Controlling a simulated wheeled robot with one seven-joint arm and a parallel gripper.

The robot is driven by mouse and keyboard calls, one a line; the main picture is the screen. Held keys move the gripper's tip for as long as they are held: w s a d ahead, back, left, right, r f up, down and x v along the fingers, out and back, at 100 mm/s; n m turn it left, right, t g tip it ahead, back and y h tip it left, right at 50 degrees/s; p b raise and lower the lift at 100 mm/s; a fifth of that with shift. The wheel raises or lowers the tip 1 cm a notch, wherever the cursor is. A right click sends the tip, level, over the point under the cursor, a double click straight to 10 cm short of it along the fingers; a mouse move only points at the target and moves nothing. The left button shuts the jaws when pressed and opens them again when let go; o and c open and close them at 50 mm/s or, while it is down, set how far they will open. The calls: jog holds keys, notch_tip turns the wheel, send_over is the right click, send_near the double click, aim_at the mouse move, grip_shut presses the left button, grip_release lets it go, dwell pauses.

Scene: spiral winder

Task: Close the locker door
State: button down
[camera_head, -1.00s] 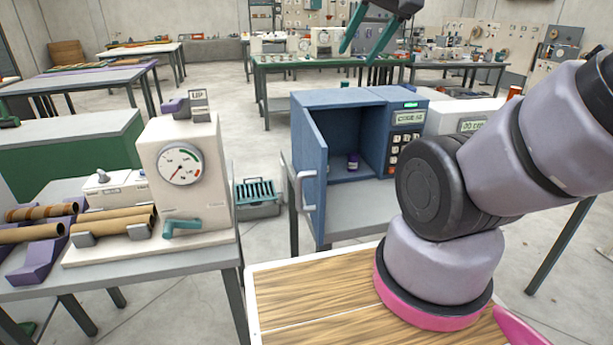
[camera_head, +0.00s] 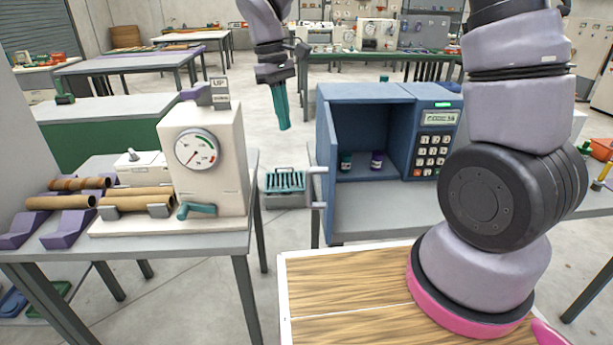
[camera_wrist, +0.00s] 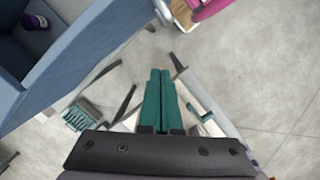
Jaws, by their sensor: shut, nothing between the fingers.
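The blue locker (camera_head: 365,93) stands on a grey table, right of centre in the head view. Its door (camera_head: 330,150) is hinged on the left side and stands wide open toward me, seen nearly edge-on. The door's pale handle (camera_head: 318,188) sticks out on its left face. My gripper (camera_head: 284,128) hangs fingers down to the left of the door, apart from it, shut and empty. In the wrist view my gripper's teal fingers (camera_wrist: 159,73) are together, and the blue door (camera_wrist: 75,50) lies to their left.
A white gauge machine (camera_head: 203,165) stands on the left table. A teal-grey crate (camera_head: 284,188) is on the floor between the tables. A wooden-topped surface (camera_head: 345,290) is in front.

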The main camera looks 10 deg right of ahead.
aim_at(317, 169)
jog(key=s+d+f, duration=0.1)
jog(key=s+f, duration=0.1)
jog(key=f, duration=0.4)
jog(key=s+d+f+n, duration=0.1)
jog(key=s+f, duration=0.1)
jog(key=f, duration=0.5)
jog(key=shift+s+d+n+g+h, duration=0.3)
